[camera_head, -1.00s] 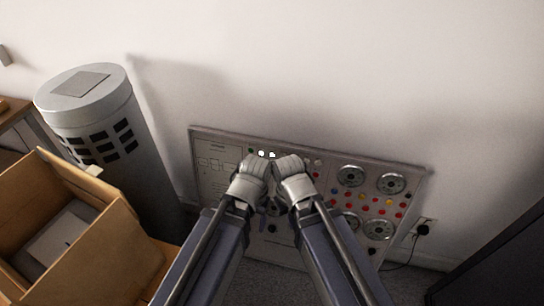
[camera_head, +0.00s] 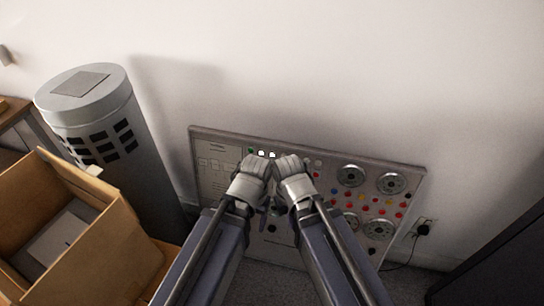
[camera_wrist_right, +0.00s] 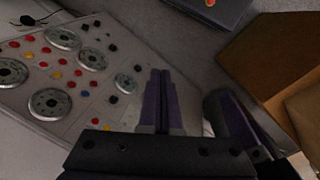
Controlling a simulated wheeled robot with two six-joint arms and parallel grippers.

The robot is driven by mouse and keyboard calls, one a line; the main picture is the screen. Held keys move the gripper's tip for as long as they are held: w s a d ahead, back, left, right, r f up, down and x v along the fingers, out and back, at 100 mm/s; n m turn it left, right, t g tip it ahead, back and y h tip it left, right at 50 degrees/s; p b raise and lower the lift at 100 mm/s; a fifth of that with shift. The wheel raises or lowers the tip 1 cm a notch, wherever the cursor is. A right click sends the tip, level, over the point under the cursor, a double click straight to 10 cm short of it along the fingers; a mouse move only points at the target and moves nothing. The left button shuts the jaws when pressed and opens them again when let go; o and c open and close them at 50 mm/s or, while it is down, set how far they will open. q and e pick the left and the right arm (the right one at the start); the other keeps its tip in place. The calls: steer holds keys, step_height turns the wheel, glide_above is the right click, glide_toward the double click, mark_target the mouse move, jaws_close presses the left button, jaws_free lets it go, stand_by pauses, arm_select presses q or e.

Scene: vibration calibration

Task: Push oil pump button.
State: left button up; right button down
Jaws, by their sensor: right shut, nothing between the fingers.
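The grey control panel (camera_head: 215,165) leans against the wall, with dials and coloured buttons. It also shows at the left of the right wrist view (camera_wrist_right: 125,58). I cannot read which button is the oil pump button. My left gripper (camera_head: 262,208) and my right gripper (camera_head: 276,208) are side by side in front of the panel's left-middle part, mostly hidden behind my wrists in the head view. In the right wrist view my right gripper (camera_wrist_right: 159,85) has its dark fingers together, empty, over the panel's edge area. Contact with a button cannot be seen. The left fingers' opening is hidden.
An open cardboard box (camera_head: 115,240) stands at the lower left. A grey cylinder (camera_head: 110,130) with dark vents stands behind it. A plug in a wall socket (camera_head: 424,229) is right of the panel, and a dark cabinet (camera_head: 500,265) is at the far right.

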mark_target(272, 155)
steer(key=w+d+f+m+t+y+b, duration=0.1)
steer(key=w+d+f+m+b, duration=0.3)
steer(key=f+b, duration=0.5)
steer(key=w+d+f+m+t+y+b, duration=0.1)
steer(key=w+d+f+m+b, duration=0.15)
steer(key=w+f+b, duration=0.5)
steer(key=w+a+r+m+t+y+b, duration=0.2)
steer(key=w+a+r+m+t+y, duration=0.2)
steer(key=w+a+r+m+t, duration=0.4)
steer(key=w+a+m, duration=0.5)
steer(key=a+m, duration=0.1)
steer(key=m, duration=0.1)
steer(key=shift+a+y, duration=0.3)
steer(key=shift+y, duration=0.1)
steer(key=shift+w, duration=0.1)
steer(key=shift+w+d+f+b, duration=0.3)
steer(key=shift+w+d, duration=0.1)
steer(key=shift+w, duration=1)
steer(key=shift+w+d+f+b, duration=0.25)
steer(key=shift+w+d+f, duration=0.1)
steer(key=shift+w, duration=1)
steer(key=shift+w+d+f+b, duration=0.3)
steer(key=shift+w+d, duration=0.1)
steer(key=shift+w, duration=1)
steer(key=shift+w, duration=0.1)
